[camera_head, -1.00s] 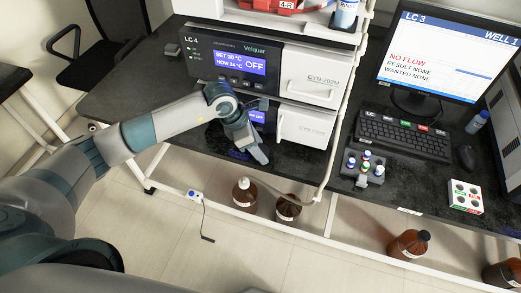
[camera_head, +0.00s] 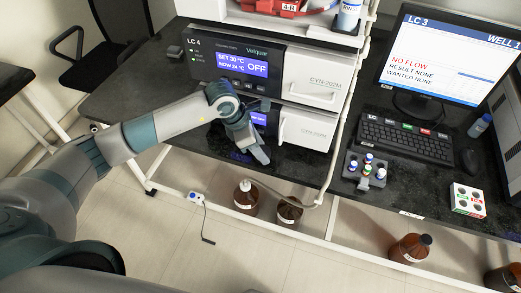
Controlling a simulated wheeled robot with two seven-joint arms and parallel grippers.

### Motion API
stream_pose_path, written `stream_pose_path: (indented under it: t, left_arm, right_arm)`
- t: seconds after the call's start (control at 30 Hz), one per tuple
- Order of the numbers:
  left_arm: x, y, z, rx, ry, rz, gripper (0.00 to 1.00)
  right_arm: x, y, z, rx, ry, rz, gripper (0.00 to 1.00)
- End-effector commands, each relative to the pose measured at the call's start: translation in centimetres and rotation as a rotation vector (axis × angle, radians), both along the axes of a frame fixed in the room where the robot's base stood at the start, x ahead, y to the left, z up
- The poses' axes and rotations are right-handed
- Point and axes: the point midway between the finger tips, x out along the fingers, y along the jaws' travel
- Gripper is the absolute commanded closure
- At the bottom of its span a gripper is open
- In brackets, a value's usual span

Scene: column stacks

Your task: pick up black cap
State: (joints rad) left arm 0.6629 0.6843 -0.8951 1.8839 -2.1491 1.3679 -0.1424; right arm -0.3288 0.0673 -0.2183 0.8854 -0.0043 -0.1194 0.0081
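A brown bottle (camera_head: 408,249) with a black cap (camera_head: 425,239) stands low under the bench at the lower right. Another brown bottle (camera_head: 246,197) with a white cap (camera_head: 245,185) stands under the bench near the middle. A brown bottle (camera_head: 289,212) beside it has its top partly hidden by a white tube. My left gripper (camera_head: 262,157) hangs at the front bench edge before the LC 4 units, pointing down. Its fingers are small and dark here; I cannot tell if they are open. My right gripper is not in view.
The LC 4 unit (camera_head: 240,62) and white CYN-202M modules stand behind my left gripper. A small rack (camera_head: 365,172) of vials, a keyboard (camera_head: 405,139) and a white-and-red box (camera_head: 467,200) are to the right. The bench left of LC 4 is mostly clear.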

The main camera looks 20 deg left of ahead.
Motion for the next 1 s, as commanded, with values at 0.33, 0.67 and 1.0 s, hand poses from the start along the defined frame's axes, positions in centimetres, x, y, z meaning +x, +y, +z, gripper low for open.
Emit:
stream_pose_path:
  t: [0.33, 0.67, 1.0]
  left_arm:
    - [-0.4, -0.6, 3.8, -0.002, -0.004, -0.004, 0.81]
    - [-4.6, -5.7, 7.7, -0.003, -0.006, -0.006, 0.81]
    - [-7.1, -8.7, 10.2, -0.001, -0.002, -0.001, 0.81]
  right_arm:
    - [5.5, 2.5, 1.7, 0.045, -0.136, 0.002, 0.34]
    - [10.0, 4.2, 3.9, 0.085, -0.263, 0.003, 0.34]
    - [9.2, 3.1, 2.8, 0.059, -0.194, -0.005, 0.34]
